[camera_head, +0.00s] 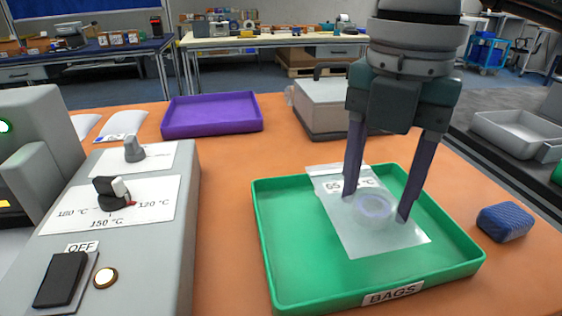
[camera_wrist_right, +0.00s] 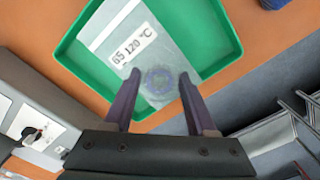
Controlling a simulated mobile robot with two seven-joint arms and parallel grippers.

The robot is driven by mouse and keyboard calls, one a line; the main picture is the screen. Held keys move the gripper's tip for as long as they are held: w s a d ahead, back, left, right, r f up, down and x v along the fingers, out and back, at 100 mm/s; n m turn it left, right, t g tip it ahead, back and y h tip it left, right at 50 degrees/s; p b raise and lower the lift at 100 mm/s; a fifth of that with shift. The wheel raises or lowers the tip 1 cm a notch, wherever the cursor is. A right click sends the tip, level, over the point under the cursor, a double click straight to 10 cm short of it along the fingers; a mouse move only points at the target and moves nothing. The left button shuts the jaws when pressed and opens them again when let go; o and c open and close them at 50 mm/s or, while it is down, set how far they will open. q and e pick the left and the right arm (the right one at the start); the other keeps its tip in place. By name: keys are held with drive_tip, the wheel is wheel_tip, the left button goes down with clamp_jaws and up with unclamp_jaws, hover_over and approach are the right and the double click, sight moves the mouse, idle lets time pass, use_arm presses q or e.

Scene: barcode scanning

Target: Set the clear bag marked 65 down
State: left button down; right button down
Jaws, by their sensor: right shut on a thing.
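The clear bag marked 65 (camera_head: 365,222) is over the green tray labelled BAGS (camera_head: 262,245), with its top edge overlapping the tray's back rim. A round, faintly bluish item shows inside it. In the right wrist view the bag (camera_wrist_right: 172,52) carries a white label reading "65 120 °C". My right gripper (camera_head: 375,205) points down from above, its two purple fingers on either side of the bag's round part, shut on the bag. It also shows in the right wrist view (camera_wrist_right: 160,85). I cannot tell whether the bag touches the tray floor. My left gripper is not in view.
A grey machine with a temperature dial (camera_head: 112,190) stands left of the green tray. A purple tray (camera_head: 212,115) and a grey box (camera_head: 325,105) are behind. A blue block (camera_head: 505,222) lies to the right. Orange table shows between them.

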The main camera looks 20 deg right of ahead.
sight(376, 198)
drive_tip(key=shift+f, duration=2.35)
drive_tip(key=shift+f+b, duration=0.2)
drive_tip(key=shift+b, duration=0.2)
drive_tip(key=shift+c, duration=1)
unclamp_jaws()
drive_tip(key=shift+r, duration=0.1)
wheel_tip(376, 198, up, 12)
drive_tip(key=shift+r+p, duration=0.15)
drive_tip(key=shift+p, duration=0.45)
